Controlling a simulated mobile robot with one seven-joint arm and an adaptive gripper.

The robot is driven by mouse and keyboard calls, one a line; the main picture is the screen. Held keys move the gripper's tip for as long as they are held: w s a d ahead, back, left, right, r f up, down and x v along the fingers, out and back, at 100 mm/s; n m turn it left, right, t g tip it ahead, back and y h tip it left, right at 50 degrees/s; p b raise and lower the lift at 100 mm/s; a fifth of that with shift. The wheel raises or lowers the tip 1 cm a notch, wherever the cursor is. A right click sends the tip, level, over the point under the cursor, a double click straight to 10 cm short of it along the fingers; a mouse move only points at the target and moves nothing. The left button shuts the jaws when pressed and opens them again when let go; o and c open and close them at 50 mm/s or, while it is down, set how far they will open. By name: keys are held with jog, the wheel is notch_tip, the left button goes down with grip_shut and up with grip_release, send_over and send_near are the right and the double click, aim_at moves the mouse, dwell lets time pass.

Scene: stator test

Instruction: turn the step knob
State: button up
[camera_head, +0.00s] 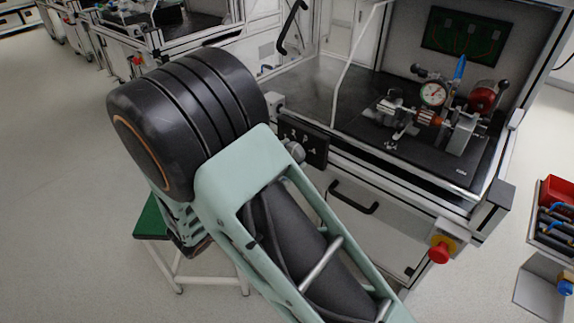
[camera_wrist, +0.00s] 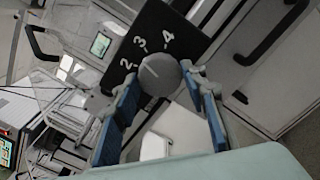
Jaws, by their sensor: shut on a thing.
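The step knob (camera_wrist: 160,76) is a round grey knob with a white pointer line on a black plate (camera_wrist: 182,18) marked 2, 3 and 4. In the wrist view the line points up-left, roughly between the 2 and the 3. My gripper (camera_wrist: 163,84) has its two blue-padded fingers on either side of the knob and is shut on it. In the head view the plate (camera_head: 315,152) sits on the front of the test bench, and my arm hides most of the gripper and part of the plate.
The bench (camera_head: 300,85) carries a fixture with a dial gauge (camera_head: 433,94) and a red-ended clamp (camera_head: 481,98). A black drawer handle (camera_head: 353,199) and a red emergency button (camera_head: 439,252) are on its front. A red bin (camera_head: 557,191) stands at right.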

jog(key=shift+f+m+b, duration=0.1)
jog(key=shift+m+b, duration=0.5)
jog(key=shift+m, duration=0.2)
jog(key=o, duration=1.2)
jog(key=shift+c, duration=0.2)
jog(key=v, duration=1.2)
